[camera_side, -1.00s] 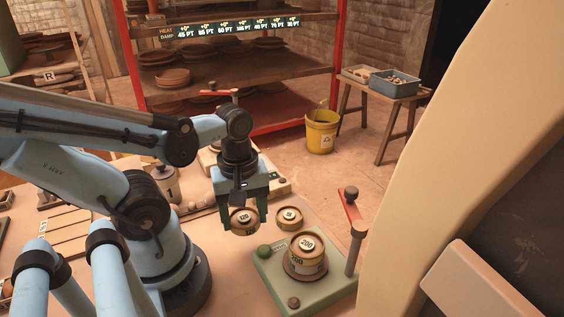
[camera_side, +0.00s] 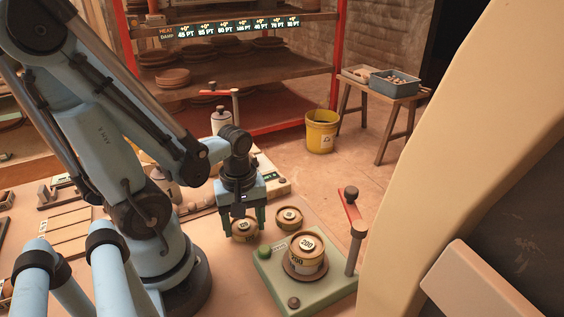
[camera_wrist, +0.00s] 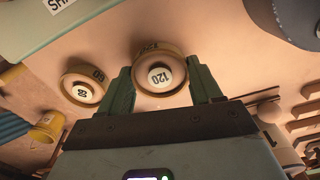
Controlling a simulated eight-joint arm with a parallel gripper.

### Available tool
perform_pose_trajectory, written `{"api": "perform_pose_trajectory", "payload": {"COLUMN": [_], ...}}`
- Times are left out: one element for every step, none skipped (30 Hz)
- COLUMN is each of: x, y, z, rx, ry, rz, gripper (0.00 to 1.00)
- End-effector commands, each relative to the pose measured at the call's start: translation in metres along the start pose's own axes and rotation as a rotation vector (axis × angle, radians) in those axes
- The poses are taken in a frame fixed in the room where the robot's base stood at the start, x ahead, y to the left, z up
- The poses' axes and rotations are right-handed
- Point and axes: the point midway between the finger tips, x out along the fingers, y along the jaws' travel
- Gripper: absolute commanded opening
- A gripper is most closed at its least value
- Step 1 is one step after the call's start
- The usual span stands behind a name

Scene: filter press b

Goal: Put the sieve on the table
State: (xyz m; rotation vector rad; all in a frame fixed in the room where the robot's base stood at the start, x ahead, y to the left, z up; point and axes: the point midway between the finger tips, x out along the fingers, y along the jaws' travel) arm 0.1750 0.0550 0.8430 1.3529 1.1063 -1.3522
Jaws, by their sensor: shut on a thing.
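The sieve marked 120 (camera_side: 244,231) is a round, tan, lidded piece with a white label. My gripper (camera_side: 246,225) is shut on it, with a green finger on each side. In the wrist view the 120 sieve (camera_wrist: 152,66) sits between the two fingers of my gripper (camera_wrist: 163,88). It is upright at the table (camera_side: 225,285), low over the surface or touching it; I cannot tell which.
A sieve marked 200 (camera_side: 306,250) stands on a green press base (camera_side: 275,274) at the front right, near a post with a red lever (camera_side: 352,208). A metal canister (camera_side: 221,121) stands behind my gripper. A yellow bucket (camera_side: 321,136) is on the floor.

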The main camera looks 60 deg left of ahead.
Motion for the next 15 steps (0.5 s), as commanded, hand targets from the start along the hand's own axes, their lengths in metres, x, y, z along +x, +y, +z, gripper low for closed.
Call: {"api": "perform_pose_trajectory", "payload": {"x": [0.0024, 0.0035, 0.0047, 0.0054, 0.0059, 0.0064, 0.0066, 0.0067, 0.0067, 0.0067, 0.0067, 0.0066, 0.0066, 0.0066, 0.0071], "y": [0.0002, 0.0002, 0.0000, -0.0002, -0.0002, -0.0002, -0.0003, -0.0004, -0.0005, -0.0005, -0.0005, -0.0006, -0.0006, -0.0005, -0.0005], "z": [-0.0001, -0.0001, 0.0000, 0.0001, 0.0001, 0.0002, 0.0002, 0.0003, 0.0003, 0.0003, 0.0003, 0.0003, 0.0003, 0.0003, 0.0003], "rx": [0.000, 0.000, 0.000, 0.000, 0.000, 0.000, 0.000, 0.000, 0.000, 0.000, 0.000, 0.000, 0.000, 0.000, 0.000], "ry": [0.000, 0.000, 0.000, 0.000, 0.000, 0.000, 0.000, 0.000, 0.000, 0.000, 0.000, 0.000, 0.000, 0.000, 0.000], "rz": [0.000, 0.000, 0.000, 0.000, 0.000, 0.000, 0.000, 0.000, 0.000, 0.000, 0.000, 0.000, 0.000, 0.000, 0.000], "gripper": [0.31, 0.31, 0.31, 0.31, 0.31, 0.31, 0.31, 0.31, 0.31, 0.31, 0.31, 0.31, 0.31, 0.31, 0.31]}}
